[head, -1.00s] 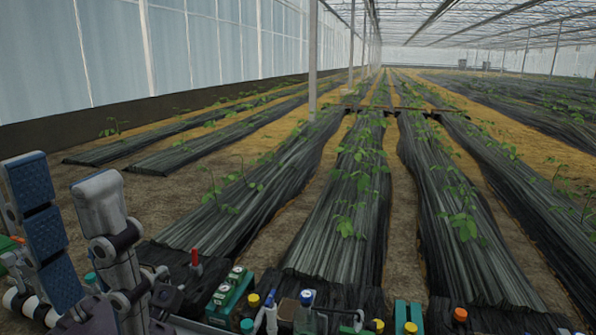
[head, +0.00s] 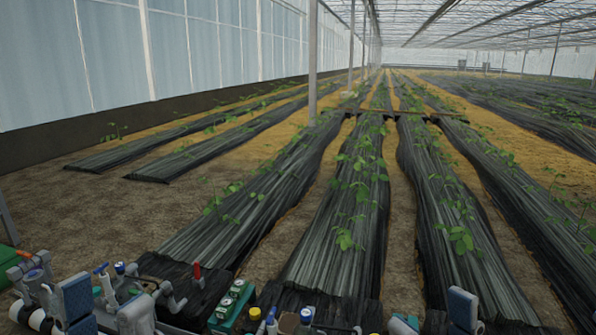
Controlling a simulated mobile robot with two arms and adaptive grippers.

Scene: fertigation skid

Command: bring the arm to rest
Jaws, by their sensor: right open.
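My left gripper (head: 105,312) is low at the bottom left of the head view. One finger with a blue pad and one grey finger stand apart, with no object held between them; fittings show behind. My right gripper (head: 434,322) is at the bottom edge, right of centre, with a grey finger and a blue-padded finger spread apart and empty. The lower parts of both grippers are cut off by the frame.
Skid parts line the bottom edge: a red-handled valve (head: 197,272), a green box with round dials (head: 231,301), a yellow-capped bottle (head: 255,313) and pipe fittings at left. Beyond lie black-covered plant beds (head: 335,262) and bare soil. Space above both grippers is clear.

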